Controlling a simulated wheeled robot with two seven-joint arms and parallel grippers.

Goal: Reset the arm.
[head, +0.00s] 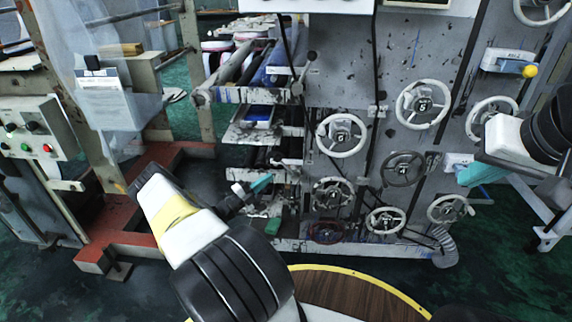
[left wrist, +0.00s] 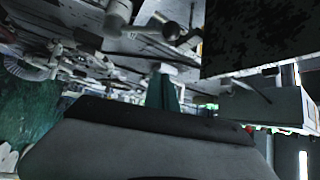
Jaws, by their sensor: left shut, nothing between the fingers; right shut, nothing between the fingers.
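My left arm reaches up from the bottom middle of the head view. Its left gripper (head: 260,184) has teal fingertips that are together and empty, in front of the machine's lower left part. In the left wrist view the teal fingers (left wrist: 163,92) also show together, with nothing between them. My right arm comes in at the right edge of the head view. Its right gripper (head: 474,175) shows teal fingers together and empty, in front of the panel's right part. Its wrist hides some of the panel there.
A grey machine panel (head: 393,93) with several handwheels (head: 342,135) and a yellow-knobbed lever (head: 529,71) stands ahead. At left are a control box (head: 40,130) with buttons and a red-brown frame base (head: 101,255). Green floor (head: 500,262) is open at lower right.

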